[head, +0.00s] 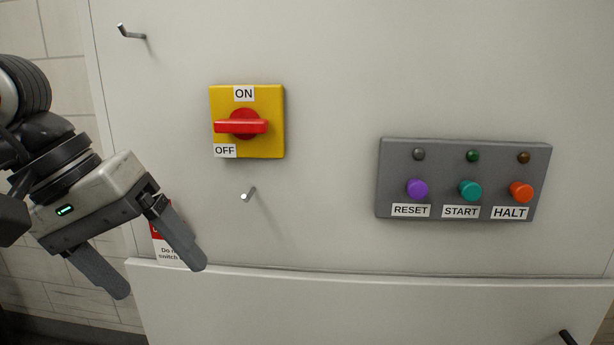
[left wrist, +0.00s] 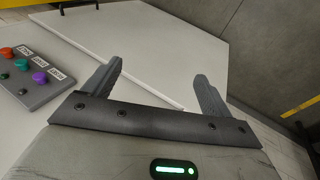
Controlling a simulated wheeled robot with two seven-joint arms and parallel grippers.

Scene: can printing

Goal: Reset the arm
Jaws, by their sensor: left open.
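My left gripper (head: 152,276) is at the left of the head view, its fingers spread and nothing between them. In the left wrist view the gripper (left wrist: 160,88) also shows open and empty, in front of the pale cabinet face. It is apart from the yellow switch box (head: 270,140), which is above and to its right. The box's red knob (head: 241,127) lies horizontal between the ON and OFF labels. My right gripper is in neither view.
A grey panel (head: 440,161) at right carries a purple RESET button (head: 417,188), a green START button (head: 470,190) and an orange HALT button (head: 521,191). Two metal hooks (head: 131,34) (head: 248,194) stick out of the cabinet. A red and white sign (head: 166,249) is partly hidden behind my left gripper.

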